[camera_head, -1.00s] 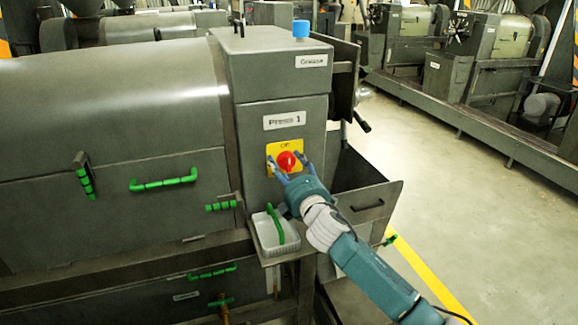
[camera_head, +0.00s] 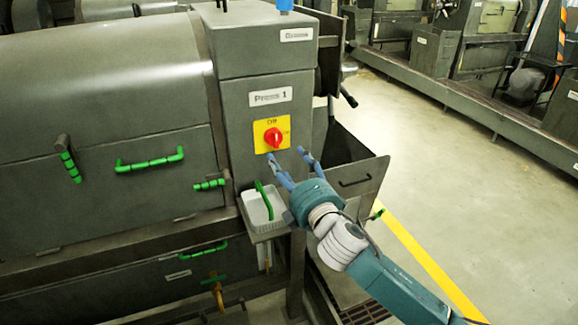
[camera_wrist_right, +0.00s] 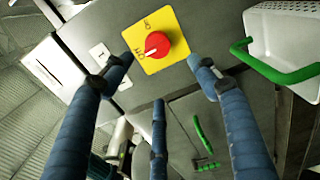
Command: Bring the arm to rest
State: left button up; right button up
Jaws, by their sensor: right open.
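My right gripper (camera_head: 288,160) is open and empty, a little below and right of the red rotary switch (camera_head: 273,138) in the head view. The switch sits on a yellow plate (camera_head: 284,125) on the front of the grey press cabinet labelled "Press 1" (camera_head: 232,98). In the right wrist view the red knob (camera_wrist_right: 153,44) shows beyond the spread fingers (camera_wrist_right: 160,90), with a gap between them and it. My left gripper is not in view.
A grey open bin (camera_head: 366,170) stands to the right of the cabinet. Green handles (camera_head: 150,162) line the press. Clear floor (camera_head: 430,160) with a yellow line lies to the right.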

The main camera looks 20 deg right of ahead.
jog(key=shift+s, duration=0.3)
